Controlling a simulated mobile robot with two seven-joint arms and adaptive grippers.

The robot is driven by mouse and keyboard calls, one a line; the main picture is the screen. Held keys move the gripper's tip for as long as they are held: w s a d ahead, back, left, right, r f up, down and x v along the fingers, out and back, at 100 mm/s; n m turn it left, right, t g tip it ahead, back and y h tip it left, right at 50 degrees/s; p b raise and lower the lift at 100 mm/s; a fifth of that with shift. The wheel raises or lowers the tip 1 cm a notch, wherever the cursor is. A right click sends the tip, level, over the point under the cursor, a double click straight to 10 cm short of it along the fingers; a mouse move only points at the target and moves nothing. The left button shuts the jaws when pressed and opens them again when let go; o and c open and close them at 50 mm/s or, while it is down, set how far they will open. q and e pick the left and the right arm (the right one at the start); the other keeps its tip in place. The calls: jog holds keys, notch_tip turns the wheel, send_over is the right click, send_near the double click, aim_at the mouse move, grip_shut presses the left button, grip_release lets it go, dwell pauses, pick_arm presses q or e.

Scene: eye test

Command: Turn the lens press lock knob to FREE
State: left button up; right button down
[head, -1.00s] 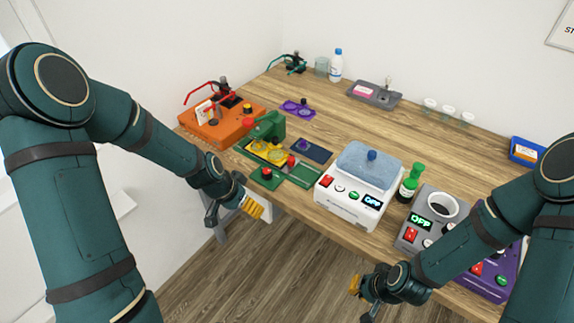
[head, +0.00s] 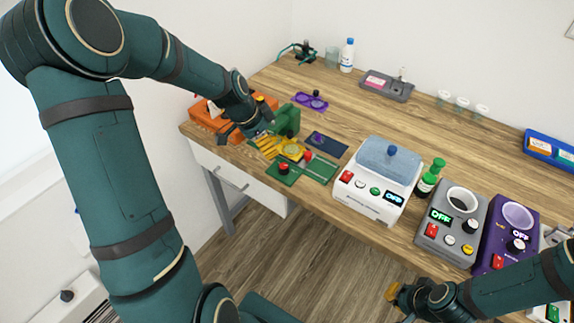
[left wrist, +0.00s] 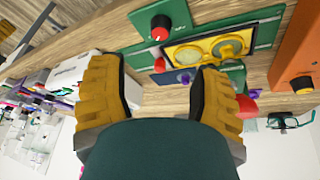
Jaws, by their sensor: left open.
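The lens press is a green unit (head: 287,118) at the left of the table, with a yellow lens plate (head: 292,149) on its green base (head: 320,169). A knob with a red top (head: 283,168) stands at the base's front corner; its dark body shows in the left wrist view (left wrist: 160,27). I cannot read any lock marking. My left gripper (head: 266,145) is open above the yellow plate's left side, apart from the knob. In the left wrist view its yellow fingers (left wrist: 160,72) are spread with nothing between them. My right gripper (head: 393,292) is low before the table edge; its jaws are unclear.
An orange box (head: 207,118) stands left of the press. A dark blue plate (head: 325,144) and a white scale (head: 372,193) stand to its right. Grey (head: 453,222) and purple (head: 508,232) devices are farther right.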

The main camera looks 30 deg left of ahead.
aim_at(283, 166)
pick_arm(q)
jog(key=x, duration=1.2)
jog(key=shift+s+b, duration=0.1)
jog(key=shift+b, duration=0.3)
grip_shut()
